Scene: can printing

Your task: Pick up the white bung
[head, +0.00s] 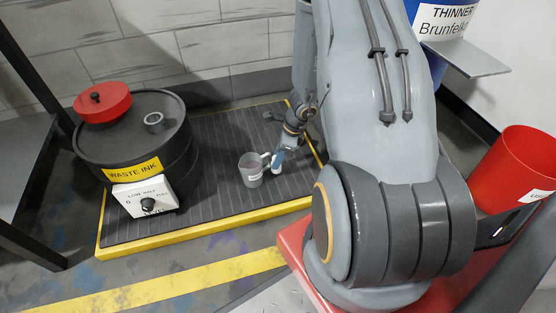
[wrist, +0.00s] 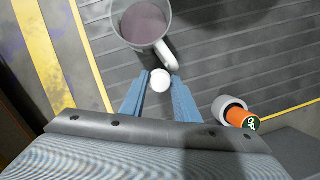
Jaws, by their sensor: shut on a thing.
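The white bung (wrist: 160,80) shows as a small round white top between my two blue fingers in the wrist view. My gripper (wrist: 160,77) is shut on it, with a finger on each side. In the head view my gripper (head: 279,157) points down over the ribbed mat, and the pale bung (head: 276,169) shows at its tips. I cannot tell whether the bung touches the mat. A grey jug (head: 252,171) stands just left of the gripper, its handle close to the bung; in the wrist view the jug (wrist: 143,22) holds dark liquid.
The ribbed mat (head: 222,131) has a raised yellow edge. A black waste ink drum (head: 135,143) with a red lid (head: 103,103) and white dial box (head: 146,196) stands left. An orange cylinder (wrist: 240,118) lies right in the wrist view. A red bin (head: 515,168) is far right.

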